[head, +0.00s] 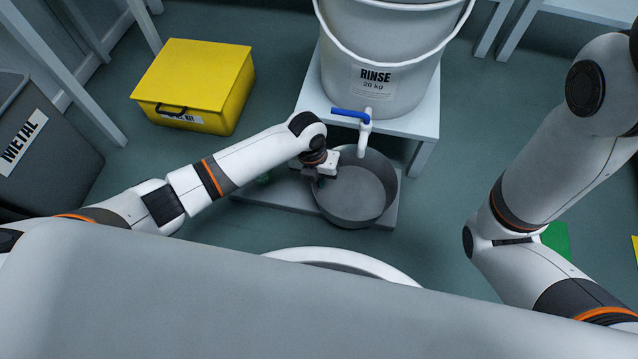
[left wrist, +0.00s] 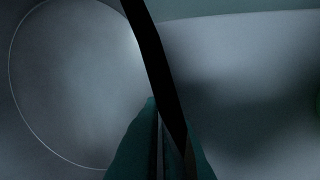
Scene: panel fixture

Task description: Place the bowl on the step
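The grey round bowl (head: 355,195) is upright, beneath the blue-handled tap and over the low grey step (head: 285,205) on the floor. I cannot tell whether its base touches the step. My left gripper (head: 322,172) is at the bowl's left rim. In the left wrist view, the fingers (left wrist: 162,150) are close together with the bowl's dark wall (left wrist: 150,50) running between them, so it is shut on the bowl. My right arm comes in from the right; its gripper is out of view.
A white bucket labelled RINSE (head: 375,85) stands on a white stand (head: 420,125); its tap (head: 364,130) overhangs the bowl. A yellow box (head: 195,80) and a grey METAL bin (head: 50,150) are at left. Floor is clear right of the step.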

